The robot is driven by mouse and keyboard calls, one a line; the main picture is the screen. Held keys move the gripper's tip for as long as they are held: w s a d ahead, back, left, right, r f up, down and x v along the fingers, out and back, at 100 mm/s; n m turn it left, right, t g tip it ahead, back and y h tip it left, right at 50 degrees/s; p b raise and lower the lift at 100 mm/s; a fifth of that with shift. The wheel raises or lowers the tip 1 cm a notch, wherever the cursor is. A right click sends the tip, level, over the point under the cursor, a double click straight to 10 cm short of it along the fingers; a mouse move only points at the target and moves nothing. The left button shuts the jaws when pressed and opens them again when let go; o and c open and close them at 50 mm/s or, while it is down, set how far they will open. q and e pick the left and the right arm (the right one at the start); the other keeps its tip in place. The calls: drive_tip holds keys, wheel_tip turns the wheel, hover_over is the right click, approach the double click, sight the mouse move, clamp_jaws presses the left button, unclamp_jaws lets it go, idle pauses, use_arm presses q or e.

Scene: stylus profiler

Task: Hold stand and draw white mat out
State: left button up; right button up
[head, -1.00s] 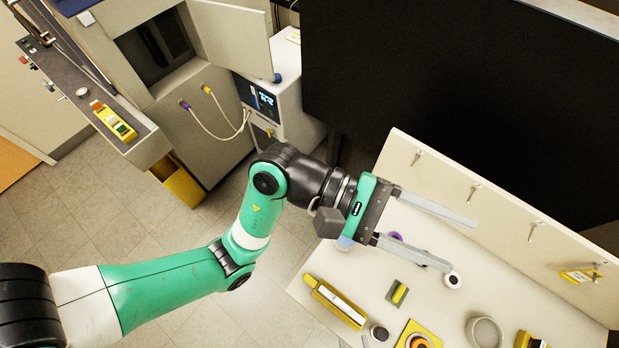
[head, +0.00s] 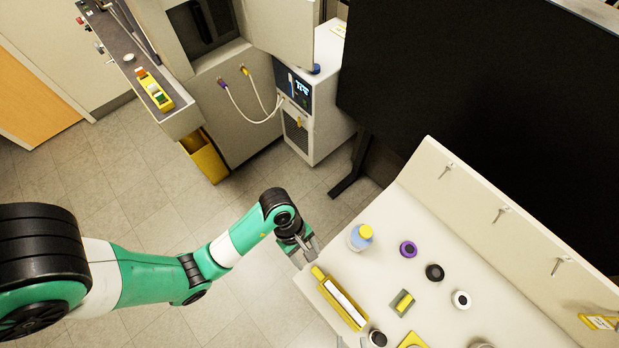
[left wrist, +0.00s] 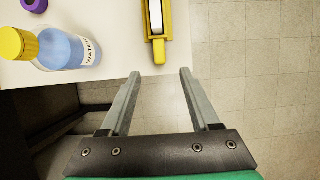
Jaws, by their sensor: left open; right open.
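A long yellow stand (head: 319,273) lies near the table's left edge, with a white strip (head: 344,298) along it that looks like the white mat. In the left wrist view, the stand's yellow end (left wrist: 159,52) lies just beyond and between my fingertips, and the white strip (left wrist: 155,16) is cut by the top edge. My left gripper (head: 308,256) is open and empty at the table edge; its spread fingers also show in the left wrist view (left wrist: 160,75).
A water bottle with a yellow cap (head: 360,237) stands close to the stand. A hooked backboard (head: 500,215) borders the table.

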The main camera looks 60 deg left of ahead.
sight(317, 272)
use_arm(q)
drive_tip(key=x, duration=1.1)
drive_tip(key=shift+d+f, duration=0.2)
clamp_jaws()
drive_tip(key=c, duration=0.7)
unclamp_jaws()
clamp_jaws()
